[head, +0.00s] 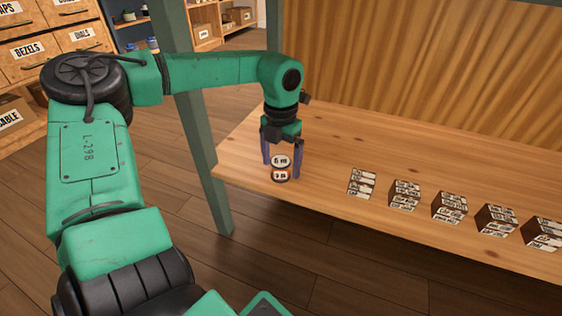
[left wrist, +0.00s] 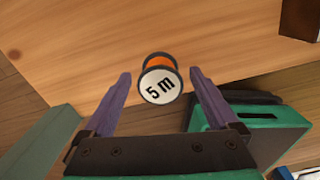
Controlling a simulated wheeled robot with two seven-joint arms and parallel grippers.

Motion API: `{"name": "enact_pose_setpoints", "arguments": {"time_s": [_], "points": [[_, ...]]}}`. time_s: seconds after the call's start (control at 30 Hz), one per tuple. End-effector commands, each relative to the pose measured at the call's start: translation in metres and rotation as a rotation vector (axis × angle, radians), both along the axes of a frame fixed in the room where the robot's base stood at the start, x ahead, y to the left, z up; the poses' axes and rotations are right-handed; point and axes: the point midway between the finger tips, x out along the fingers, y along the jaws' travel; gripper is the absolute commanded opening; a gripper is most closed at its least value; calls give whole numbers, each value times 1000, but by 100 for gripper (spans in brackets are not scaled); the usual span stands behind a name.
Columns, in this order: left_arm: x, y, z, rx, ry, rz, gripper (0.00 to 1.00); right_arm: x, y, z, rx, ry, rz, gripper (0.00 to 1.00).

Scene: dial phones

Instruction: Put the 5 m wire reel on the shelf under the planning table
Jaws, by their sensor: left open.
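The 5 m wire reel (head: 281,161) has dark flanges, a white "5 m" label and an orange winding. It stands near the front left corner of a wooden board (head: 325,158). My left gripper (head: 283,166) points down over it, open, with a purple finger on either side in the head view. In the left wrist view the reel (left wrist: 159,83) shows between the tips of the open gripper (left wrist: 160,74). I cannot tell whether the fingers touch it. My right gripper is not in view.
A row of small labelled boxes (head: 404,195) runs right along the board's front. A green post (head: 198,130) stands at its left corner, and a slatted wooden panel (head: 420,60) behind. Labelled drawers (head: 70,38) are at the far left. The board behind the boxes is clear.

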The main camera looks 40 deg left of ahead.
Motion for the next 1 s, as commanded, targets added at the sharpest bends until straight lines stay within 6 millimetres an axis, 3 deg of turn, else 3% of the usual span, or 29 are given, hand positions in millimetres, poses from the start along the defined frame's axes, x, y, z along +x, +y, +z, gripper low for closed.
{"name": "enact_pose_setpoints", "arguments": {"time_s": [0.03, 0.2, 0.3, 0.7, 0.77, 0.87, 0.97, 1.0], "points": [[1, 0, 16, 1, -3, 0, 93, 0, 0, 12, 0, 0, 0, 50], [1, 0, 56, 2, -4, 0, 93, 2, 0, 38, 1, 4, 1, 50], [1, 0, 69, 1, -2, 0, 93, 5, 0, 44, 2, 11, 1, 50], [0, -5, 67, -47, -17, 2, 93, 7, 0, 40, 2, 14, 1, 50], [-1, -18, 65, -152, -53, 3, 93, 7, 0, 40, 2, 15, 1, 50], [0, -60, 72, -448, -161, 5, 93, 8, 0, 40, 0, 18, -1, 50], [3, -118, 105, -823, -300, -10, 93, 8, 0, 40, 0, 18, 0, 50], [2, -143, 129, -998, -359, -20, 93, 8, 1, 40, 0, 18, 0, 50]]}}
